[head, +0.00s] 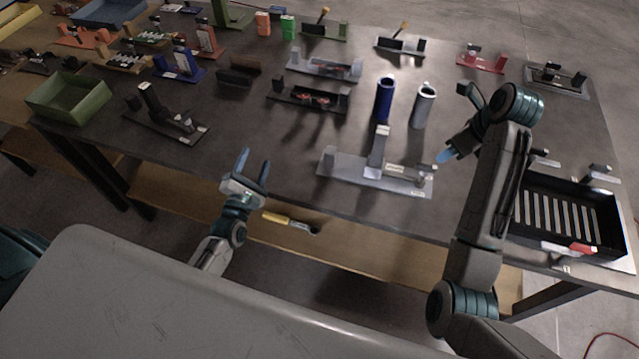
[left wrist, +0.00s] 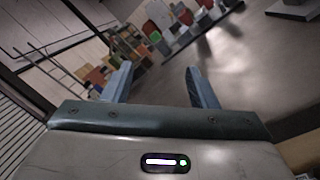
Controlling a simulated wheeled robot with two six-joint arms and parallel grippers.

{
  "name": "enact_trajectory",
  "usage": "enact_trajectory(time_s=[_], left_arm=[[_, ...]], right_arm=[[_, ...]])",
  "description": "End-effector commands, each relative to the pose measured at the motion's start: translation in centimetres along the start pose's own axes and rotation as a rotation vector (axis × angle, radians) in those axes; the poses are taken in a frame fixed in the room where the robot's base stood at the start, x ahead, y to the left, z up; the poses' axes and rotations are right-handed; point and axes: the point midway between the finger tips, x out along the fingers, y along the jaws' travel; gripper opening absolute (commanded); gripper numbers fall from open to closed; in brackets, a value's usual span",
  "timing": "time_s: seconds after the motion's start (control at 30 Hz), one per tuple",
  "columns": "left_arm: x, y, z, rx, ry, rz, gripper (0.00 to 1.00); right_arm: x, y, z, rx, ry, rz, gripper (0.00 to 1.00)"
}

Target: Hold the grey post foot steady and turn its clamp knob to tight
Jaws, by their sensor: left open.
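The grey post foot (head: 345,172) is a long flat light-grey base near the table's front edge in the head view. A grey upright (head: 379,145) stands near its middle, and small clamp parts (head: 424,173) sit at its right end. The knob's setting is too small to read. My left gripper (head: 254,168) is open and empty, left of the foot and apart from it, at the table's front edge; its spread blue fingers also show in the left wrist view (left wrist: 156,82). My right gripper (head: 443,156) is just above and right of the foot's right end; its jaw opening cannot be told.
A blue cylinder (head: 384,98) and a grey cylinder (head: 423,106) stand behind the foot. A black slotted tray (head: 611,222) lies at the right. A dark fixture (head: 165,122) and a green bin (head: 68,98) are at the left. The tabletop between the dark fixture and the foot is clear.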

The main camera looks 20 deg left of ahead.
Motion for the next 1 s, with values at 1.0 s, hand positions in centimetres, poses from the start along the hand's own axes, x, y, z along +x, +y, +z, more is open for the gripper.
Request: enact_trajectory(time_s=[1.0], left_arm=[[0.9, -13.1, 12.8, -0.833, 0.12, -0.089, 0.53]], right_arm=[[0.0, 0.0, 0.0, 0.0, 0.0, 0.0, 0.36]])
